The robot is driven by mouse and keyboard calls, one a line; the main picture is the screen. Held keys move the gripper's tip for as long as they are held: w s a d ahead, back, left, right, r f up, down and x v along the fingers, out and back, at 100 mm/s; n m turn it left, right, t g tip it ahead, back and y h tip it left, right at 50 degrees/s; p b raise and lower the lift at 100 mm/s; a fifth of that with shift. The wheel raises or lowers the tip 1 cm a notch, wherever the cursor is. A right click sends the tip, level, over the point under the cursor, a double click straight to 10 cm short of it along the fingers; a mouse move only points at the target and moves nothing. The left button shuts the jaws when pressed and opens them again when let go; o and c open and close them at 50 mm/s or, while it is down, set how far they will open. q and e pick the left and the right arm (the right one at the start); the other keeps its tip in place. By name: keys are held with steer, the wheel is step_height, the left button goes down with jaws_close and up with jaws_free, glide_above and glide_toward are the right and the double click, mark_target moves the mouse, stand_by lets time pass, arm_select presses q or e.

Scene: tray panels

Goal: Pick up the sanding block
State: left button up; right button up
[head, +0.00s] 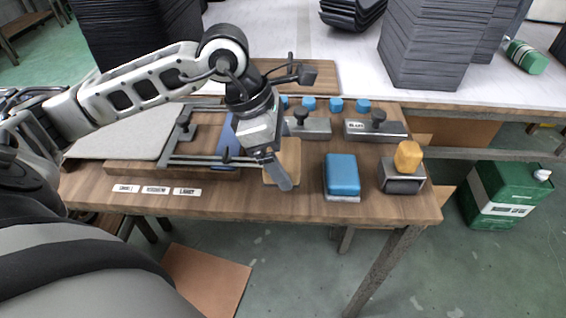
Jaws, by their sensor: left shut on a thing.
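My left gripper (278,178) is over the middle of the wooden bench, pointing down. It is shut on a flat tan block, which I take to be the sanding block (290,156). The fingers cover part of the block, and I cannot tell whether it touches the bench top. My right gripper is not in view.
A blue-topped block (342,174) and a grey tool with a yellow knob (407,158) stand to the right on the bench (230,205). Grey knobbed tools (375,128) lie behind. A metal frame (180,135) is at the left. The bench's front strip is mostly clear.

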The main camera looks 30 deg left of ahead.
arm_select(q)
steer(key=s+a+r+b, duration=0.2)
steer(key=a+r+b, duration=0.2)
steer(key=a+r, duration=0.5)
steer(key=a, duration=0.4)
steer(key=shift+s+a+r, duration=0.35)
